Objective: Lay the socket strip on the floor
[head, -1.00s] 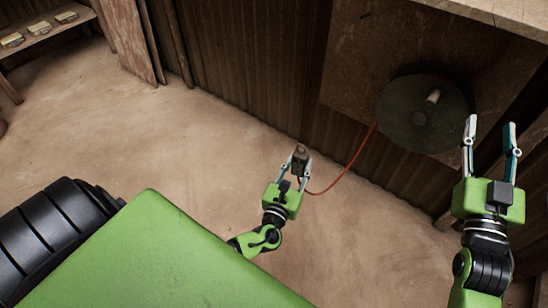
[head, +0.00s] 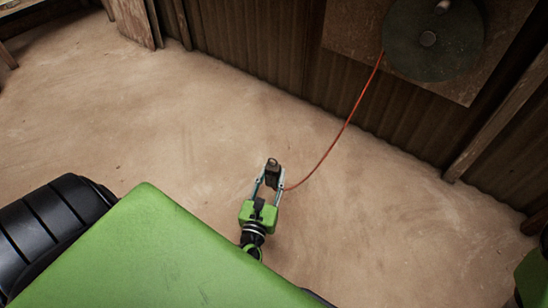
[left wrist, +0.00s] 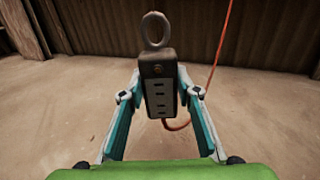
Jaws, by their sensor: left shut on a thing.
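The socket strip (head: 272,171) is a small dark block with a ring at its top end and a pale face with slots, clear in the left wrist view (left wrist: 160,88). My left gripper (head: 268,184) is shut on it, one finger on each side, as the left wrist view (left wrist: 160,100) also shows. A red cord (head: 346,125) runs from the strip up to the round reel. The floor (head: 180,130) is bare and sandy below the strip. I cannot tell how high the strip is above it. My right gripper is out of the head view.
A dark round reel (head: 405,40) hangs on a board on the corrugated wall (head: 270,60). A wooden post (head: 500,115) stands at the right. The floor around the strip is clear on the left and right.

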